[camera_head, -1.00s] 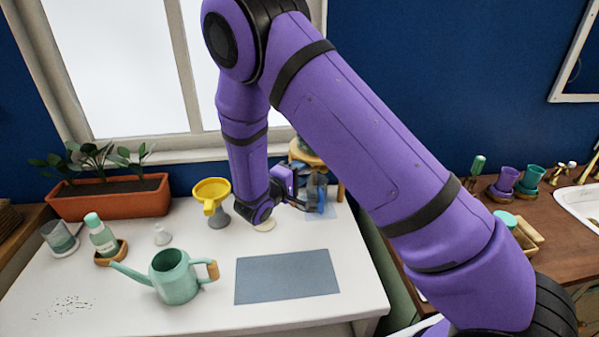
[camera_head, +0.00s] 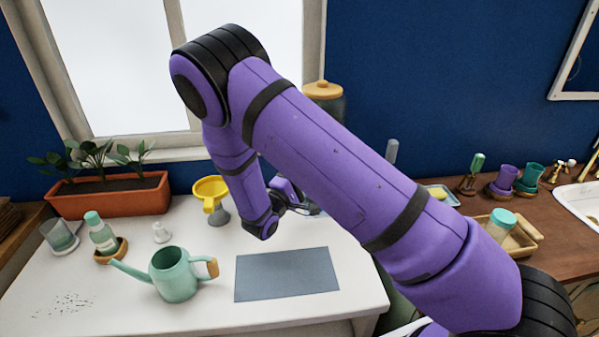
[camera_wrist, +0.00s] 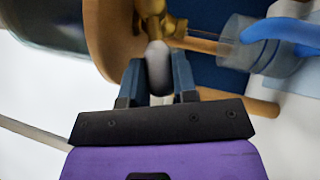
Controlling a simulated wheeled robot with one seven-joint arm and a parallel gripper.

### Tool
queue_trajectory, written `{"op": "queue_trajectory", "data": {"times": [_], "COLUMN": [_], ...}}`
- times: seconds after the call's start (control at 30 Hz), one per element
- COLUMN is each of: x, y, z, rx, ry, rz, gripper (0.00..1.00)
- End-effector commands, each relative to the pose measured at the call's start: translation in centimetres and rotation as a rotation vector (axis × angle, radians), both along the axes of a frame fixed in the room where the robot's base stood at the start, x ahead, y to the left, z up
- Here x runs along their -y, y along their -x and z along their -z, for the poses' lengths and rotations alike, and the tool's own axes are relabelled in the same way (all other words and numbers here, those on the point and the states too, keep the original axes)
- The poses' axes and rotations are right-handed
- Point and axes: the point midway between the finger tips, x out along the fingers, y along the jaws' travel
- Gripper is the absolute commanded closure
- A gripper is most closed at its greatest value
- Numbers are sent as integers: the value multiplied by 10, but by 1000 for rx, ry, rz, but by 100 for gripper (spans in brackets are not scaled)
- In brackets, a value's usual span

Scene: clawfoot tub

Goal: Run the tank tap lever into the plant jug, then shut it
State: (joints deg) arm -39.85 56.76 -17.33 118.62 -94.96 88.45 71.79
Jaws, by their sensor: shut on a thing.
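The tank (camera_head: 324,106) is a dark glass vessel with a wooden lid at the back, its lower part hidden behind my arm in the head view. The wrist view shows its brass tap (camera_wrist: 172,24) with a pale, rounded lever (camera_wrist: 158,62). My gripper (camera_wrist: 157,76) is shut on this lever, one finger on each side. A blue-grey translucent jug (camera_wrist: 268,58) with a blue handle is right of the tap in the wrist view. I cannot see any water or the jug's fill. In the head view my gripper (camera_head: 296,203) is partly hidden behind my arm.
A green watering can (camera_head: 174,275) and a grey-blue mat (camera_head: 287,275) are at the front of the white table. A yellow funnel (camera_head: 211,189), a bottle (camera_head: 102,236) and a planter (camera_head: 110,199) stand left of my gripper. The mat is bare.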

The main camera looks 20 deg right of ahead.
Motion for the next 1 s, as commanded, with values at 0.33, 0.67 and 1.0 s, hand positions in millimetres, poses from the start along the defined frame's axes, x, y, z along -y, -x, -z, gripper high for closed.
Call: {"op": "queue_trajectory", "data": {"times": [0.33, 0.67, 1.0], "x": [3, 3, -2], "y": [1, 1, 0], "z": [8, 7, 10], "rx": [-23, -23, -22], "ry": [108, 107, 105], "rz": [1, 1, 2], "gripper": [100, 63, 63]}}
